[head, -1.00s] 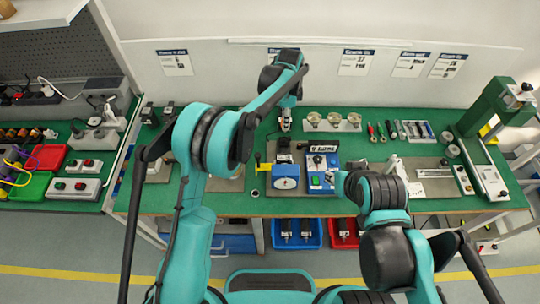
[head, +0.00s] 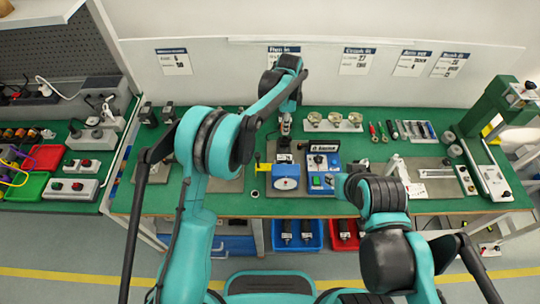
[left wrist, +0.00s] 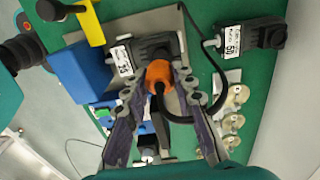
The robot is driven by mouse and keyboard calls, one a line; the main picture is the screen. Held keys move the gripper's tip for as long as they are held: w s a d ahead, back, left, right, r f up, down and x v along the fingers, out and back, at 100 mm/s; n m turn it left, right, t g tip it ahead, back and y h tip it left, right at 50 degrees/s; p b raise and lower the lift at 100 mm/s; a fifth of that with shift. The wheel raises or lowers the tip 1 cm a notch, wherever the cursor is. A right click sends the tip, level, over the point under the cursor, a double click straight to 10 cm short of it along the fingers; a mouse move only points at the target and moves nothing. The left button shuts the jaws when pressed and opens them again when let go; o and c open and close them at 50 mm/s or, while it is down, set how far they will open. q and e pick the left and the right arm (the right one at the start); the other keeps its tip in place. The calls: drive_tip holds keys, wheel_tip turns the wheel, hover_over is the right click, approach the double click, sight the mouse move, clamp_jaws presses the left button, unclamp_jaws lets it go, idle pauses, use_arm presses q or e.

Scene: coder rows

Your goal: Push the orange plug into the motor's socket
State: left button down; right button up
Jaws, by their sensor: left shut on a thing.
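The orange plug (left wrist: 158,76) is between the fingertips of my left gripper (left wrist: 158,84), which is shut on it. A black cable loops from the plug to the right. The plug's front is against or very close to the dark motor (left wrist: 147,48), which has a white label. The socket is hidden behind the plug, so I cannot tell how far in it is. In the head view my left gripper (head: 284,127) is over the middle of the bench, just behind the motor; the plug is not clear there. My right arm is folded at the right, and its gripper does not show.
A blue boxed device (head: 285,177) with a white dial and a blue control box (head: 322,172) stand near the motor. A second labelled dark unit (left wrist: 254,34) is to the right in the wrist view. Metal cups (head: 333,121) and hand tools (head: 414,130) lie to the right.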

use_arm(q)
drive_tip(key=shift+f+b, duration=0.8)
drive_tip(key=shift+f, duration=0.45)
drive_tip(key=shift+f, duration=0.15)
drive_tip(key=shift+f+b, duration=0.45)
drive_tip(key=shift+f+b, duration=0.5)
drive_tip(key=shift+f, duration=0.15)
idle(1.2)
drive_tip(key=c, duration=1.3)
unclamp_jaws()
drive_tip(key=shift+o, duration=0.2)
drive_tip(key=shift+r, duration=0.1)
